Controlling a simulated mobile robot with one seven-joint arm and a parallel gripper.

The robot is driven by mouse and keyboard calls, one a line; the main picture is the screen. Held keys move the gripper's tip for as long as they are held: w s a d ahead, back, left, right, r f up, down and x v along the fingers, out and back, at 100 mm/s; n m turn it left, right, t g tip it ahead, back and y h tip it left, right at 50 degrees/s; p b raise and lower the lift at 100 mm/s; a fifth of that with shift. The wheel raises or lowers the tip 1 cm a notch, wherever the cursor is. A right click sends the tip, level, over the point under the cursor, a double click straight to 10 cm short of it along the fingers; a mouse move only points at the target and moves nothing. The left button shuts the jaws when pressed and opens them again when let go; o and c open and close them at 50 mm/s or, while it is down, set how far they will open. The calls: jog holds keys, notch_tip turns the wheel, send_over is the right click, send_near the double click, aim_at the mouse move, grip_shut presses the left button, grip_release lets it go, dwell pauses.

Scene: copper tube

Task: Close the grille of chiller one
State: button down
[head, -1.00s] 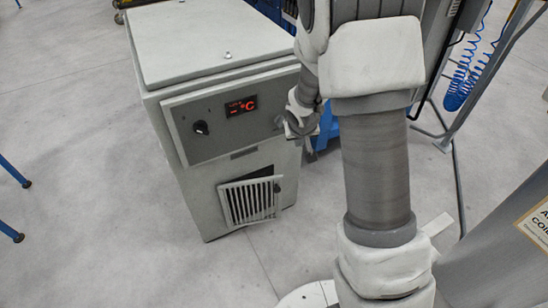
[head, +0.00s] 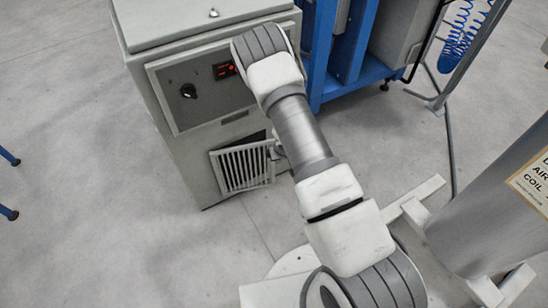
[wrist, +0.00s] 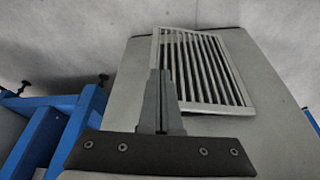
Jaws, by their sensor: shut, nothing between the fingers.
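The chiller (head: 185,140) is a pale grey cabinet with a dark knob and a red display, the display partly hidden by my arm. Its slatted grille (head: 243,168) sits low on the front and stands ajar, with a dark gap along its top and right. In the wrist view the grille (wrist: 208,75) lies ahead and to the right of the fingers. My gripper (wrist: 162,75) is shut and empty, its tips overlapping the grille's left edge in the picture; I cannot tell whether they touch. In the head view the gripper is mostly hidden behind my arm.
A blue frame (head: 318,60) stands right of the chiller and also shows at the left of the wrist view (wrist: 40,120). A grey cylinder with a sign (head: 490,215) is at the right. A coiled blue hose (head: 462,30) hangs behind.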

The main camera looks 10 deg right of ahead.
jog(key=w+f+b, duration=0.2)
jog(key=w+f, duration=0.3)
jog(key=w, duration=0.1)
jog(key=shift+a+f, duration=0.3)
jog(key=shift+f, duration=0.05)
jog(key=shift+w, duration=0.1)
